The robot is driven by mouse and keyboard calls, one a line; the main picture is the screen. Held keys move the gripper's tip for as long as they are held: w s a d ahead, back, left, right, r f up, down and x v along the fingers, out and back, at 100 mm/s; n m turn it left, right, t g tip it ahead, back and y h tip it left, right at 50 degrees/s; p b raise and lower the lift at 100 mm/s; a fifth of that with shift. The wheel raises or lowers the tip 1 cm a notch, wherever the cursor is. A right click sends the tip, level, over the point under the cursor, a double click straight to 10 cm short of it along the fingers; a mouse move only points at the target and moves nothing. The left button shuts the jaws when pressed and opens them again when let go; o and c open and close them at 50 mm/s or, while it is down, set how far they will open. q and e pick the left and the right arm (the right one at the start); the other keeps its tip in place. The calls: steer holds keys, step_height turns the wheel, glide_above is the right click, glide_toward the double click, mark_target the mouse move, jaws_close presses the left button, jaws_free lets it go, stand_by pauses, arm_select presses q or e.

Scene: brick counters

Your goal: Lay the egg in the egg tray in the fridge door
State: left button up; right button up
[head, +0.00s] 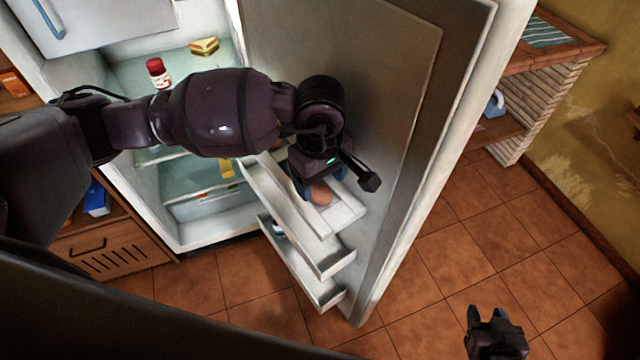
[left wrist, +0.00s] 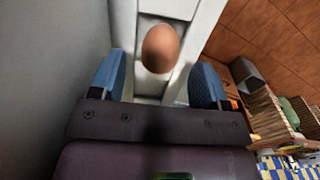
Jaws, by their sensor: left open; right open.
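The brown egg (head: 320,194) is at the upper shelf of the open fridge door, just below my left gripper (head: 319,183). In the left wrist view the egg (left wrist: 159,47) appears over the white egg tray (left wrist: 123,22), in line with its recesses. Whether it rests fully in a recess is hard to tell. My left gripper (left wrist: 161,66) is open, with a blue-padded finger on each side and clear gaps to the egg. My right gripper (head: 488,318) is open and empty, above the tiled floor at the lower right.
The fridge door (head: 385,70) stands open behind my left arm. A lower door shelf (head: 305,270) is under the upper one. Inside the fridge are a red-capped bottle (head: 159,74) and a sandwich (head: 204,46). A brick counter (head: 530,90) stands right; the floor between is clear.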

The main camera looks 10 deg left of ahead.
mark_target(320, 187)
arm_select(q)
step_height(320, 187, up, 10)
steer(key=b, duration=0.1)
steer(key=shift+f, duration=0.15)
stand_by(0.4)
